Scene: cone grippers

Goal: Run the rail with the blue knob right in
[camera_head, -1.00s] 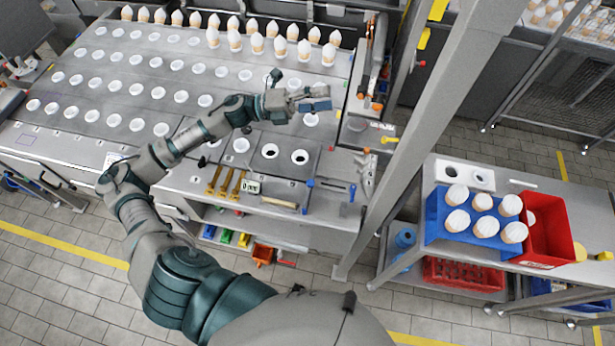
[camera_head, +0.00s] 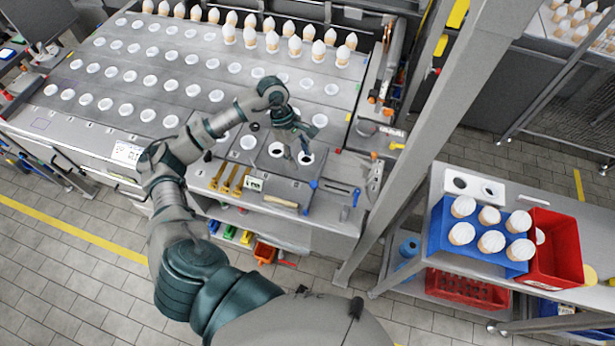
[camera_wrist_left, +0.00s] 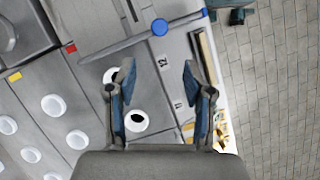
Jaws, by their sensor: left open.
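The rail (camera_wrist_left: 118,47) is a grey-blue bar crossing the wrist view near the top, with a round blue knob (camera_wrist_left: 160,27) on it. In the head view the blue knob (camera_head: 313,184) is small, at the right of the panel with the two ringed holes. My left gripper (camera_head: 296,157) points down over that panel, left of and beyond the knob. In the left wrist view its two fingers (camera_wrist_left: 158,95) are spread with nothing between them, and the knob lies ahead of the fingertips, apart from them. My right gripper is not in view.
Two ringed black holes (camera_head: 277,149) lie beneath the gripper. Yellow-handled tools (camera_head: 228,179) and a wooden-handled tool (camera_head: 281,201) lie along the front edge. Filled cones (camera_head: 267,40) stand at the back. A grey post (camera_head: 425,140) rises to the right, beside a blue cone crate (camera_head: 440,225).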

